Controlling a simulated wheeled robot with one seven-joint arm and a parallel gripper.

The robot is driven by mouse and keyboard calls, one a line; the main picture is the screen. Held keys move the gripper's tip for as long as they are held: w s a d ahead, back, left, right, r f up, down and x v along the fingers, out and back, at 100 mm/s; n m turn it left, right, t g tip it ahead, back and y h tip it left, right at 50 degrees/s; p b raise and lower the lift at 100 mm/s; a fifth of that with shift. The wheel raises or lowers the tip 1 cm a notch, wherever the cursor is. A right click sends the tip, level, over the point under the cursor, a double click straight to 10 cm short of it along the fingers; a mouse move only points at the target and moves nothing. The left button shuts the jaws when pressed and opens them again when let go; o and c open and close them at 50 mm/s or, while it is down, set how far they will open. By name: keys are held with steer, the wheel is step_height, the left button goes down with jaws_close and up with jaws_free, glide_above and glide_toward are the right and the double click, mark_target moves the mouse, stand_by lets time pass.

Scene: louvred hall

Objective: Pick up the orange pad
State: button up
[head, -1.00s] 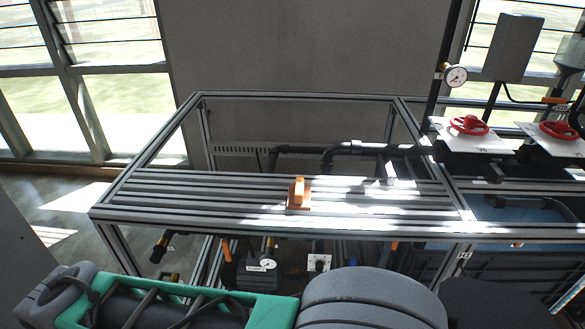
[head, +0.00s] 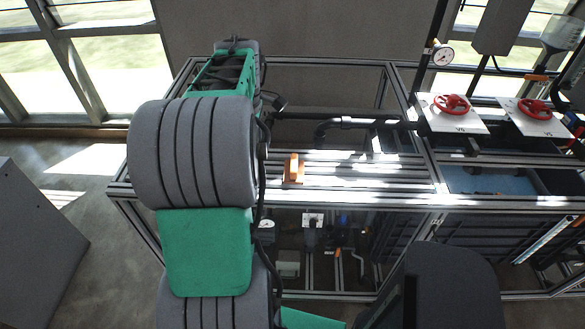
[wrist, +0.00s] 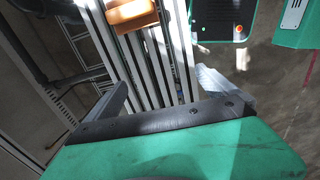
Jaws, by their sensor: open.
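The orange pad (head: 293,169) stands on the slatted metal rack (head: 345,188), just right of my raised arm in the head view. In the wrist view the orange pad (wrist: 131,13) shows at the top edge, partly cut off, beyond the fingertips and a little to their left. My gripper (wrist: 162,80) is open and empty, its two fingers spread over the slats and apart from the pad. In the head view I cannot make out the fingers.
Two red valve wheels (head: 452,104) (head: 533,108) on white plates stand right of the rack, with a pressure gauge (head: 442,54) behind them. A dark pipe (head: 350,123) runs behind the slats. The slats right of the pad are clear.

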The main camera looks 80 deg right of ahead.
glide_above(294, 162)
steer(key=shift+f, duration=0.4)
step_height(294, 162, down, 7)
steer(key=shift+f+p, duration=0.15)
steer(key=shift+p, duration=0.8)
steer(key=shift+c, duration=0.6)
steer(key=c, duration=1.3)
